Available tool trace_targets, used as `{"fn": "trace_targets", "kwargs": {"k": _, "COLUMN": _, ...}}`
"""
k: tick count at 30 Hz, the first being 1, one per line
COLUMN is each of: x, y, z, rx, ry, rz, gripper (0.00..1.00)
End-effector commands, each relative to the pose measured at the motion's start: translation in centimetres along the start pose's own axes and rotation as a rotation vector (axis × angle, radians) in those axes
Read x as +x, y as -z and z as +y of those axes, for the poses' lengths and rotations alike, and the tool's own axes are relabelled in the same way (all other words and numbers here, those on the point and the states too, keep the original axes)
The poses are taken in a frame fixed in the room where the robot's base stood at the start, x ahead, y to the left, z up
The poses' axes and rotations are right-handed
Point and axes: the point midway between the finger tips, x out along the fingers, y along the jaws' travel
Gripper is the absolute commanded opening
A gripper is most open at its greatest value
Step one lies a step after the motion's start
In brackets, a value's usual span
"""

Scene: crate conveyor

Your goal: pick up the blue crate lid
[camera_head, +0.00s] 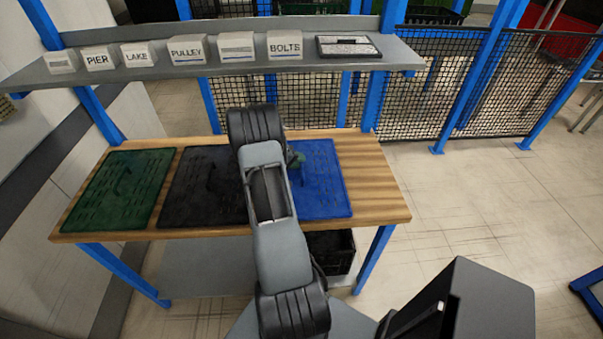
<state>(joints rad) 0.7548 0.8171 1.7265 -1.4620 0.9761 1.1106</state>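The blue crate lid (322,192) lies flat on the right part of the wooden workbench, with slots in its surface. My arm crosses in front of it and hides its left edge. A small dark teal part (297,159) shows beside my arm over the lid's upper left; it may belong to my gripper. The fingers are hidden, so I cannot tell whether they touch the lid or are open. A black crate lid (196,190) lies left of the blue one, partly behind my arm. A green crate lid (118,190) lies at the far left.
The wooden bench (385,195) has a bare strip at its right end. A grey shelf (215,67) behind it holds several labelled boxes and a flat dark-framed item (348,46). A black crate (332,252) stands under the bench. Open floor (470,200) lies to the right.

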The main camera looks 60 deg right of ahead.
Motion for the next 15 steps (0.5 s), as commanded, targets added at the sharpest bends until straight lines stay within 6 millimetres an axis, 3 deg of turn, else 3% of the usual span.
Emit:
{"fn": "trace_targets", "kwargs": {"k": 7, "x": 0.14, "y": 0.01, "z": -0.03, "rx": 0.000, "ry": 0.000, "rz": 0.001, "gripper": 0.27}}
{"fn": "trace_targets", "kwargs": {"k": 15, "x": 0.11, "y": 0.01, "z": -0.01, "rx": 0.000, "ry": 0.000, "rz": 0.001, "gripper": 0.01}}
